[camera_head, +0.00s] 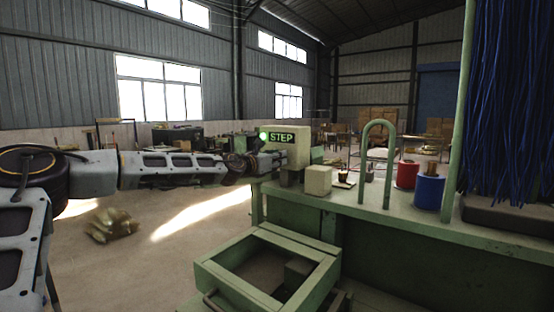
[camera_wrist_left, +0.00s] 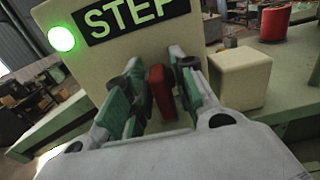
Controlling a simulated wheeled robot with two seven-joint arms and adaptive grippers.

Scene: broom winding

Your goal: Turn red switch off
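The red switch (camera_wrist_left: 160,88) shows in the left wrist view on the face of a cream box (camera_wrist_left: 185,35) marked STEP, with a lit green lamp (camera_wrist_left: 61,38) at its left. My left gripper (camera_wrist_left: 155,85) has its fingers on both sides of the red switch; gaps seem to show beside it, and I cannot tell whether they touch it. In the head view the left gripper (camera_head: 280,158) reaches the cream box (camera_head: 293,140) and the red switch is hidden. My right gripper is in neither view.
A small cream block (camera_head: 318,180) stands right of the box on the green bench (camera_head: 420,215). A green hoop (camera_head: 391,150), a red spool (camera_head: 407,174) and a blue spool (camera_head: 429,191) are farther right. An open green frame (camera_head: 225,283) juts out below. Blue bristles (camera_head: 510,90) hang at right.

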